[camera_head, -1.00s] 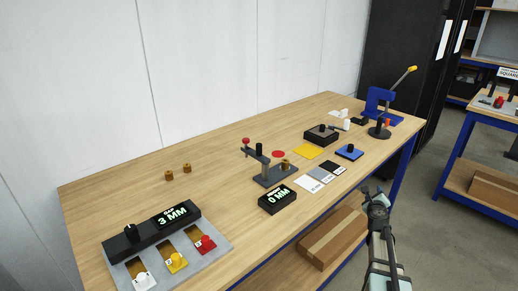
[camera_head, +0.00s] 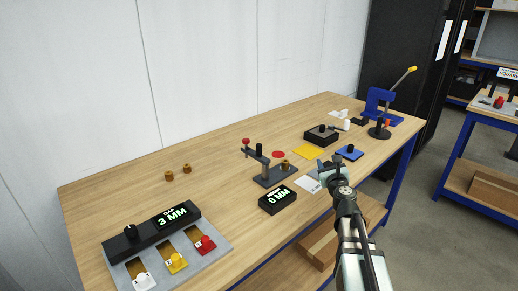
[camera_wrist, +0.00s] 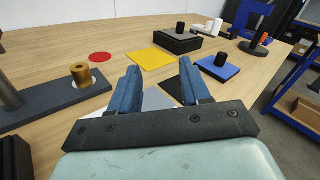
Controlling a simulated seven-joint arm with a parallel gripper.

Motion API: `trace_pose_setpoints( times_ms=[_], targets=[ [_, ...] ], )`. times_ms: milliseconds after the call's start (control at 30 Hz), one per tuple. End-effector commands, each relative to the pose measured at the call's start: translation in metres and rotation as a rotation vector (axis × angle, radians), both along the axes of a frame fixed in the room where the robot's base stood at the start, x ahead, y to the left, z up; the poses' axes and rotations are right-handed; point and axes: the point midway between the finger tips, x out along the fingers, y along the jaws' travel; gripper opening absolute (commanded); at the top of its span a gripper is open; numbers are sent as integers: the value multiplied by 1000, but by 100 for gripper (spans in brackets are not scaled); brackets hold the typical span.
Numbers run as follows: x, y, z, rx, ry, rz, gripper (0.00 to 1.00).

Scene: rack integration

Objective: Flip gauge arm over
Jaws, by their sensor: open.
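The gauge (camera_head: 270,177) stands near the middle of the table on a dark grey base. Its post carries a dark arm (camera_head: 256,154) with a red knob (camera_head: 246,141) at the left end. A brass bushing (camera_head: 285,164) sits on the base's right end; in the wrist view the bushing (camera_wrist: 81,75) and part of the base (camera_wrist: 40,106) show at the left, while the gauge arm is out of that view. A black display (camera_head: 278,199) in front reads 0 MM. My gripper (camera_head: 332,166) is open and empty, right of the gauge, above the sample cards.
A yellow square (camera_head: 308,151), a red disc (camera_head: 278,154), a black block (camera_head: 321,135) and a blue block (camera_head: 349,152) lie beyond. A blue lever press (camera_head: 380,105) stands far right. A 3 MM panel (camera_head: 152,231) is at the left front.

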Motion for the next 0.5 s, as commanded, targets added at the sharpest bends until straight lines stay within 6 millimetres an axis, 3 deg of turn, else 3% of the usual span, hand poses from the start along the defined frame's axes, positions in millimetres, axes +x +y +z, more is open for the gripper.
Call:
trace_pose_setpoints(
  times_ms=[33, 100, 200, 333, 500],
  targets=[
    [-18, 37, 10, 47, -2, 79, 47],
    [-34, 78, 19, 109, 5, 176, 47],
    [-57, 124, 29, 184, 25, 291, 47],
    [-79, 162, 37, 248, 50, 390, 47],
    [-89, 181, 40, 280, 69, 441, 47]
  ],
)
